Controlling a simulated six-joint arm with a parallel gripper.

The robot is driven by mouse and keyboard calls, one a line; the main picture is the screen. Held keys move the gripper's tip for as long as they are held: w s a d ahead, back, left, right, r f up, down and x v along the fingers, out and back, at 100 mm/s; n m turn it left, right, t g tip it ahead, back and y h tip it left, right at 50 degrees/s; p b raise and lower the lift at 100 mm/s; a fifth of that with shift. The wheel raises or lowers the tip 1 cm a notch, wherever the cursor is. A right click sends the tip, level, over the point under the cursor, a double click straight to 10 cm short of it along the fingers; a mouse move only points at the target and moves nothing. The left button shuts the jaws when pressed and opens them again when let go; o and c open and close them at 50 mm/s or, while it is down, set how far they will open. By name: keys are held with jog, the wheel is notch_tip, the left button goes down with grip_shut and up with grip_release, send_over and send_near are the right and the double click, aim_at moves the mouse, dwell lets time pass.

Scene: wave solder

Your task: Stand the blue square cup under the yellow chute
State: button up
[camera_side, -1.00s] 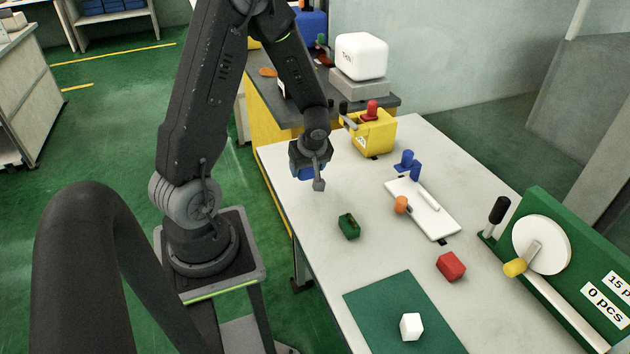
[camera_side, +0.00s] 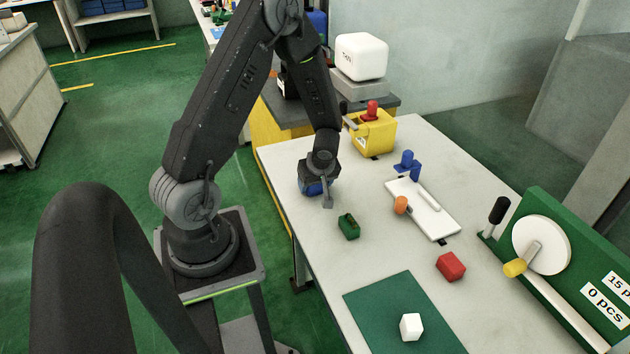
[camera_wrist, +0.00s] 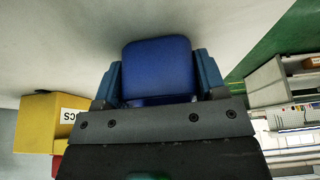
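The blue square cup (camera_side: 313,188) is at my gripper (camera_side: 320,190), partly hidden by it, over the table's left part. In the wrist view, the cup (camera_wrist: 158,70) sits between the two fingers of my gripper (camera_wrist: 157,76), which look closed on its sides. Whether the cup's bottom touches the table I cannot tell. The yellow chute unit (camera_side: 376,136) is a yellow box with a red knob at the table's back, behind and right of my gripper. It also shows at the left of the wrist view (camera_wrist: 35,125).
A green block (camera_side: 348,227) lies just in front of my gripper. A white board (camera_side: 430,215) with orange and blue parts lies to the right, a red block (camera_side: 451,266) nearer. A white cube (camera_side: 411,326) is on the green mat (camera_side: 375,300). The table in front of the yellow box is clear.

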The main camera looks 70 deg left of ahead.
jog(key=o, duration=0.4)
jog(key=shift+r, duration=0.1)
jog(key=d+v, duration=0.1)
jog(key=v, duration=1.3)
jog(key=s+d+r+m+t+h, duration=0.1)
jog(key=s+d+r+m+t, duration=0.1)
jog(key=d+r+m, duration=0.3)
jog(key=s+d+r+m+t+h, duration=0.1)
jog(key=s+d+r+m+h, duration=0.1)
jog(key=s+d+r+m, duration=0.2)
jog(key=s+d+r+m+t+h, duration=0.1)
jog(key=s+d+r+m+t, duration=0.1)
jog(key=d+r+m, duration=0.5)
jog(key=shift+s+d+m+t, duration=0.3)
jog(key=shift+s+d+m, duration=0.35)
jog(key=shift+s+m, duration=0.3)
